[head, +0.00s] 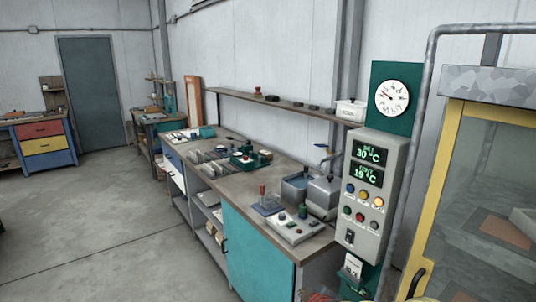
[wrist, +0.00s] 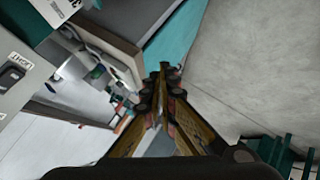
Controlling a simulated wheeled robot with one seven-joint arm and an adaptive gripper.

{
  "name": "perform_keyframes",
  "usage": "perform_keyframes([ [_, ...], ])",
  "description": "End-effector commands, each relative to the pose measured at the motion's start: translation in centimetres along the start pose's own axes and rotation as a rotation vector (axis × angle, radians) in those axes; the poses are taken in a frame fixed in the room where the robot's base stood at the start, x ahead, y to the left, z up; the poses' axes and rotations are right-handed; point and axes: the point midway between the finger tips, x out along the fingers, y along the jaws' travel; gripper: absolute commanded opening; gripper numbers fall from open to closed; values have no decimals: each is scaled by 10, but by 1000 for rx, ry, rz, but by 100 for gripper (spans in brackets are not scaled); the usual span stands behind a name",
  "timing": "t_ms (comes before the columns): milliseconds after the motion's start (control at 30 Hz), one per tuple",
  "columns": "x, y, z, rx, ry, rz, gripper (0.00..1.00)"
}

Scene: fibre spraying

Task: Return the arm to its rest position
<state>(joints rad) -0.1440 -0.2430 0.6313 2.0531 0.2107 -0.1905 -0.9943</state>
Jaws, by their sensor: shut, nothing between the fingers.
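My gripper (wrist: 162,90) shows in the wrist view, its two fingers meeting at the tips with nothing between them. It hangs in free air, apart from the workbench, with the floor (wrist: 245,60) and the teal bench door (wrist: 175,38) beyond it. The arm and gripper do not show in the head view, so the arm's full pose is hidden.
A long workbench (head: 205,158) with tools and metal tanks runs along the wall. A grey control panel (head: 370,190) with buttons stands at its near end. A yellow-framed glazed cabinet (head: 440,165) is at the right. The floor (head: 100,215) at the left is clear.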

Motion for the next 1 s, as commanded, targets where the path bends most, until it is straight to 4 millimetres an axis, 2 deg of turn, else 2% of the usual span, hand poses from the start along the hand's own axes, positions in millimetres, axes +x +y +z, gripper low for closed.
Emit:
perform_keyframes([
  [167, -66, -37, 30, 336, -170, -186, 0],
  [300, -132, -58, 57, 570, -338, -259, 0],
  [500, -232, -73, 93, 804, -531, -254, 0],
  [600, -273, -72, 105, 849, -559, -225, 0],
  [700, -297, -63, 106, 852, -518, -187, 0],
  [800, -313, -50, 100, 864, -455, -145, 0],
  [1000, -327, -37, 93, 880, -398, -107, 0],
])
